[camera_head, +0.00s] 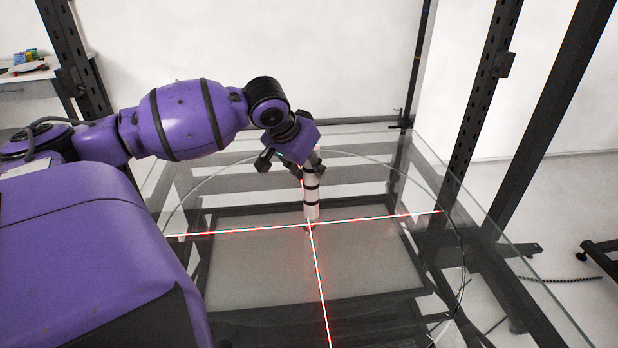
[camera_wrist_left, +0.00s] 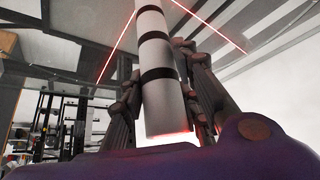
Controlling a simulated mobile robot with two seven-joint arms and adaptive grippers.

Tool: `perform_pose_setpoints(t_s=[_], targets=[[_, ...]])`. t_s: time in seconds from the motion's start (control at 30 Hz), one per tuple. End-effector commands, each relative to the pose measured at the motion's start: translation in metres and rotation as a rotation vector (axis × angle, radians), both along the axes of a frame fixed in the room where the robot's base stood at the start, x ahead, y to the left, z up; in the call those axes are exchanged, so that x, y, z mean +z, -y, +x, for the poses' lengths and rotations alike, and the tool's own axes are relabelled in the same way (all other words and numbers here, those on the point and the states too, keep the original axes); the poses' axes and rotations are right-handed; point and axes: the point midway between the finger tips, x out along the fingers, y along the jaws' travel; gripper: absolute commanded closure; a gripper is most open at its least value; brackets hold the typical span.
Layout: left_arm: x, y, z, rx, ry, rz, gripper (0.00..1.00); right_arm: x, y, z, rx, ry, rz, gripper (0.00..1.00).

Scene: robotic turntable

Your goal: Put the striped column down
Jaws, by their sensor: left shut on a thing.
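The striped column (camera_head: 311,196) is whitish with black bands. It stands about upright over the glass turntable (camera_head: 250,200) in the head view, close to where the red laser lines cross. I cannot tell whether its lower end touches the glass. My left gripper (camera_head: 303,171) is shut on the column's upper part. The left wrist view shows the column (camera_wrist_left: 158,58) between the two dark fingers of the left gripper (camera_wrist_left: 165,85), with a reddish glow at its near end. My right gripper is not in view.
Two red-white laser lines (camera_head: 372,218) cross on the glass. Dark frame posts (camera_head: 480,110) stand at the right and back. A side table with small items (camera_head: 28,66) is at the far left. The glass around the column is clear.

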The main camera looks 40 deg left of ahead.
Motion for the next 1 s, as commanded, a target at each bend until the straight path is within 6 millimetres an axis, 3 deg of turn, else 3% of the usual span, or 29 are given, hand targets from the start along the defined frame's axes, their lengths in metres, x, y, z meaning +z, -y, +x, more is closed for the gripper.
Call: perform_pose_setpoints(t_s=[0.1, 0.3, 0.7, 0.73, 0.87, 1.0], targets=[[-0.01, -0.009, 0.001, 0.004, -0.002, -0.001, 1.0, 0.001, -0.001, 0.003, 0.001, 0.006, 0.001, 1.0], [-0.038, -0.007, 0.001, 0.001, -0.001, -0.001, 1.0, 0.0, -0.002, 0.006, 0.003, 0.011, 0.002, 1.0], [-0.042, -0.007, 0.001, 0.001, 0.001, 0.0, 1.0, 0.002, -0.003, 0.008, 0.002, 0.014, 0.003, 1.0], [-0.042, -0.007, 0.001, 0.001, 0.0, 0.0, 0.68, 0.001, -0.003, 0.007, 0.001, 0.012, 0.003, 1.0], [-0.042, -0.007, 0.001, 0.001, 0.0, 0.0, 0.51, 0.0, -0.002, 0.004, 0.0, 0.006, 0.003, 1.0], [-0.042, -0.007, 0.001, 0.001, 0.0, 0.0, 0.51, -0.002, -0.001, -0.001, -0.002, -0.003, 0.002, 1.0]])
